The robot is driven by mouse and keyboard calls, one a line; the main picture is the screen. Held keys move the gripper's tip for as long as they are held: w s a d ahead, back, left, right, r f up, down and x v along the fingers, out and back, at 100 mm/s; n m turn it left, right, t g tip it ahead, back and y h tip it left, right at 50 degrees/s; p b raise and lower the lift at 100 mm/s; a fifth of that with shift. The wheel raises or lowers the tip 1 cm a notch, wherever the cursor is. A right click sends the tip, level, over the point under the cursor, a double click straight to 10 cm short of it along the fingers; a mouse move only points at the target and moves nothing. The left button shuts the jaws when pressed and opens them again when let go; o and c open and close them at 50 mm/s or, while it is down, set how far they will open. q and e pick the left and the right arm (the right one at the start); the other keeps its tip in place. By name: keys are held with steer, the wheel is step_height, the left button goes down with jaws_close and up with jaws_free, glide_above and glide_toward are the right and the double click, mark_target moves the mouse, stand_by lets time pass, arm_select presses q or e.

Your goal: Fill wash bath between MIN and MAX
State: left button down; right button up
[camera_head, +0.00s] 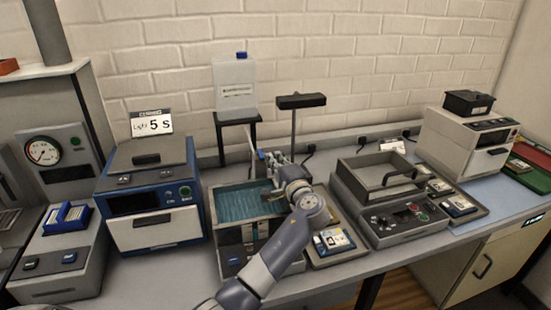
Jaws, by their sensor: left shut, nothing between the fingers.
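The wash bath (213,213) is an open rectangular tank at the middle of the bench, holding blue-green water. Its MIN and MAX marks are too small to read. A clear bottle with a blue cap (236,84) stands on a black stand behind it, with a thin tube running down towards the bath. My left gripper (268,168) is shut and empty at the bath's back right, close to small fittings below the tube. My forearm hides the bath's right side, and whether the gripper touches a fitting cannot be told. My right gripper is not in view.
A blue machine (150,200) with a "Light 5 S" sign stands left of the bath. A grey open-topped unit (390,215) stands right, with a small tray (333,243) between. A black-topped post (301,101) rises behind my arm. The bench's front edge is mostly clear.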

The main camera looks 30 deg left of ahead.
mark_target(263, 159)
arm_select(q)
steer(key=shift+s+a+r+m+t+h+p, duration=0.1)
steer(key=shift+s+m+t+h+p, duration=0.2)
steer(key=shift+m+t+h+p, duration=0.15)
steer(key=s+m+t+h+p, duration=0.1)
steer(key=h, duration=0.1)
steer(key=s+a+m+t+h+p, duration=0.1)
steer(key=m+t+h+p, duration=0.1)
steer(key=s+a+m+t+h+p, duration=0.1)
steer(key=m+t+h, duration=0.1)
steer(key=shift+r, duration=0.1)
steer(key=m+h, duration=0.1)
steer(key=t+h+p, duration=0.1)
steer(key=shift+s+a+m+h, duration=0.35)
steer(key=shift+s+a, duration=0.25)
steer(key=shift+a, duration=0.4)
steer(key=shift+s, duration=0.1)
steer(key=shift+f, duration=0.2)
